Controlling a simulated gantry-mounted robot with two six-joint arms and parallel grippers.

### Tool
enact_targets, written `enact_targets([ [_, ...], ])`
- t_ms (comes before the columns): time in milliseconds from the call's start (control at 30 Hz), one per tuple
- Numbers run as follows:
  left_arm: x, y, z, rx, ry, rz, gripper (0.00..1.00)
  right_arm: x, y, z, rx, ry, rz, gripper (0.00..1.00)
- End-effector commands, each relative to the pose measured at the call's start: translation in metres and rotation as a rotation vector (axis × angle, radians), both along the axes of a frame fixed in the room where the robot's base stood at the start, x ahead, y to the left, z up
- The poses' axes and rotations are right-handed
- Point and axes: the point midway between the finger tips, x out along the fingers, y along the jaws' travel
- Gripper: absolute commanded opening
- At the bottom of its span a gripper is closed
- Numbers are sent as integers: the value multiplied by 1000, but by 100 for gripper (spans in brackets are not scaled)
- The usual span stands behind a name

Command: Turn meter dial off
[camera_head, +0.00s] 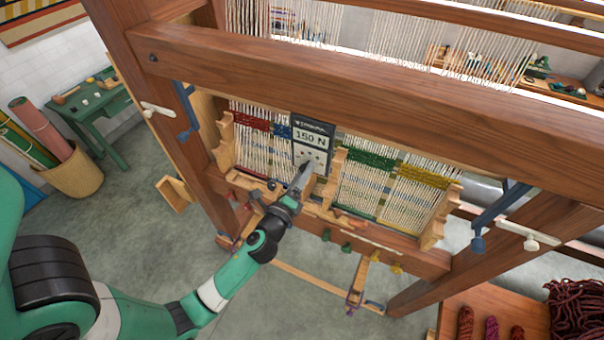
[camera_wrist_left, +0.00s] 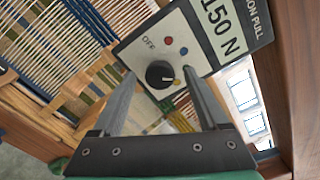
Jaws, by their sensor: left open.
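The tension meter (camera_head: 312,140) hangs on the loom frame and its display reads 150 N. In the left wrist view the meter (camera_wrist_left: 222,28) fills the upper right, with an OFF mark and red and blue dots around the dial. The black meter dial (camera_wrist_left: 160,74) has a light pointer mark turned toward the lower right, away from OFF. My left gripper (camera_head: 304,170) is at the meter's lower part; in the wrist view its open fingers (camera_wrist_left: 158,84) appear on either side of the dial. I cannot tell whether they touch it. My right gripper is not in view.
The wooden loom beam (camera_head: 330,85) runs above the meter. Woven bands (camera_head: 370,160) and wooden brackets (camera_head: 226,140) stand close on both sides. A green table (camera_head: 95,105) and a basket (camera_head: 75,172) are at the left. Wool skeins (camera_head: 575,310) lie at the lower right.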

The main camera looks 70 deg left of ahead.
Motion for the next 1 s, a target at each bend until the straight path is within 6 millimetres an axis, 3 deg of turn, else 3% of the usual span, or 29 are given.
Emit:
enact_targets([
  [133, 0, 0, 0, 0, 0, 0, 77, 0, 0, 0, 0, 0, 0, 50],
  [567, 0, 0, 0, 0, 0, 0, 0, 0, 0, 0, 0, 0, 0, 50],
  [1000, 0, -1, -1, -48, -45, -1, 0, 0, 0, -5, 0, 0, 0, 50],
])
